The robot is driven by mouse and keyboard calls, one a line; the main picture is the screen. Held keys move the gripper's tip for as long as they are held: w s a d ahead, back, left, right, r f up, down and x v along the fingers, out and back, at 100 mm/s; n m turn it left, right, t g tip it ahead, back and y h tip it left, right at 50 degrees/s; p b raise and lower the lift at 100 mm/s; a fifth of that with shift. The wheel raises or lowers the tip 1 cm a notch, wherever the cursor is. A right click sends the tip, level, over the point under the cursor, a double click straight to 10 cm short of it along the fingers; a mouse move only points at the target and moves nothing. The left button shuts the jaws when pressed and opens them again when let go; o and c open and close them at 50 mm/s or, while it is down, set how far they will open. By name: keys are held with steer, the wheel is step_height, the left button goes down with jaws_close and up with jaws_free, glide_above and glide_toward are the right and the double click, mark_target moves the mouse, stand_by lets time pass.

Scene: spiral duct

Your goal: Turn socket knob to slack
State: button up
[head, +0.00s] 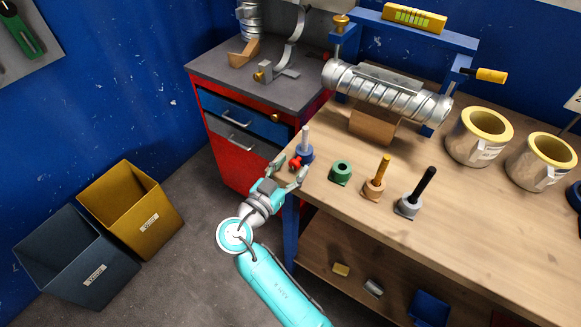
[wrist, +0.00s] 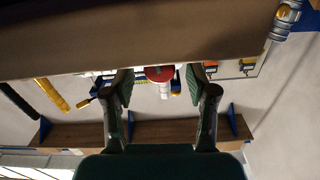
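A blue socket (head: 305,153) with a pale upright peg stands at the near left corner of the wooden workbench (head: 330,200). Its red knob (head: 295,163) faces my gripper (head: 290,170). My gripper is open at the bench edge, with one finger on each side of the knob. In the wrist view, the round red knob (wrist: 160,73) shows between the fingertips (wrist: 160,80), with a gap on both sides. I cannot tell how deep the knob sits between the fingers. The knob's setting cannot be read.
A green socket (head: 340,172), a tan socket with a yellow peg (head: 376,186) and a grey socket with a black peg (head: 409,204) stand to the right. A spiral duct (head: 385,90) rests behind. A red cabinet (head: 235,155) and two bins (head: 130,205) are left.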

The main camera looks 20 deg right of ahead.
jaws_close()
steer(key=shift+n, duration=0.3)
steer(key=n, duration=0.3)
steer(key=shift+w+a+n, duration=0.1)
steer(key=shift+n, duration=1.9)
steer(key=shift+o, duration=0.2)
jaws_free()
